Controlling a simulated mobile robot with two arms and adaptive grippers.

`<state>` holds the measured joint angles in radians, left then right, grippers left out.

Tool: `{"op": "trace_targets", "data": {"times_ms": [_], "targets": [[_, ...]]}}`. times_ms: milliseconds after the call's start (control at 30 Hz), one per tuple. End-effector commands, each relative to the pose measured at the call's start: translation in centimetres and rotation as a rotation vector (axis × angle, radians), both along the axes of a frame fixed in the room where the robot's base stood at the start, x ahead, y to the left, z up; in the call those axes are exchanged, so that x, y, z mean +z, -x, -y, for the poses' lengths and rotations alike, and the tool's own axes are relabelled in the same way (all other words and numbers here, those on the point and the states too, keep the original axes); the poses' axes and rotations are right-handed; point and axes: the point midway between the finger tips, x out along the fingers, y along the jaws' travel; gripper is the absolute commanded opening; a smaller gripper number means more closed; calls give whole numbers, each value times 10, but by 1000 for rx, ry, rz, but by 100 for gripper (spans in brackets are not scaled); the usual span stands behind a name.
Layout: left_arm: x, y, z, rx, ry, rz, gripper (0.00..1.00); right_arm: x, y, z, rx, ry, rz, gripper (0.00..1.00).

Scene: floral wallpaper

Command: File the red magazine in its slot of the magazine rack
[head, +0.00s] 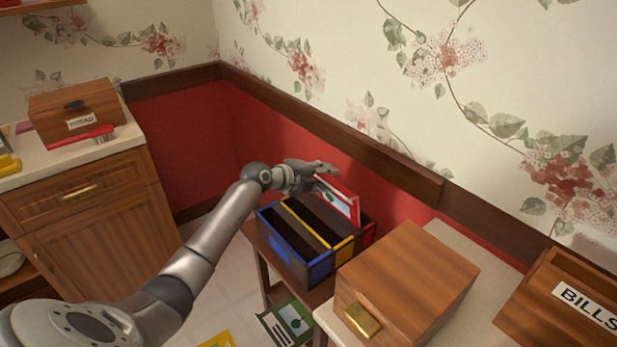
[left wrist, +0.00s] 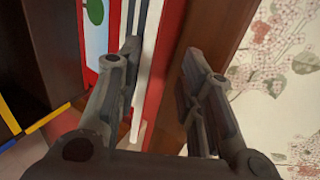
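The red magazine (head: 345,204) stands tilted at the red-edged slot of the magazine rack (head: 321,268); its upper part sticks out and its lower edge is hidden behind the rack's dividers. The rack has blue-, yellow- and red-edged slots. My left gripper (head: 318,172) is at the magazine's top edge. In the left wrist view the gripper's fingers (left wrist: 163,58) are spread apart. The magazine's red and white edge (left wrist: 153,85) shows between them, closer to the left finger, with a gap to the right finger. My right gripper is not in view.
A wooden box (head: 415,275) with a gold clasp stands right of the rack. A bills box (head: 560,310) is farther right. A green magazine (head: 287,324) and a yellow one (head: 216,341) lie low beside the rack. The wall is close behind.

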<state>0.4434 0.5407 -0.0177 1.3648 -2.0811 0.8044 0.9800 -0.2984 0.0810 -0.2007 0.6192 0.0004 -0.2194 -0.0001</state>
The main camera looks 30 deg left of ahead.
Motion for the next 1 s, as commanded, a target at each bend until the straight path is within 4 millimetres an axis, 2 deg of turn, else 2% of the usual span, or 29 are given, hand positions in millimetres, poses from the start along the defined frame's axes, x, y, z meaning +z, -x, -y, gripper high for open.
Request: {"op": "trace_targets", "data": {"times_ms": [500,700,1000], "targets": [[37,78,-27,0,-2,-1,35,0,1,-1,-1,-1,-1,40],[45,92,-31,-1,0,0,35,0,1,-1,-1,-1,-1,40],[46,93,-32,-1,1,1,35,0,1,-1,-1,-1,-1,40]]}}
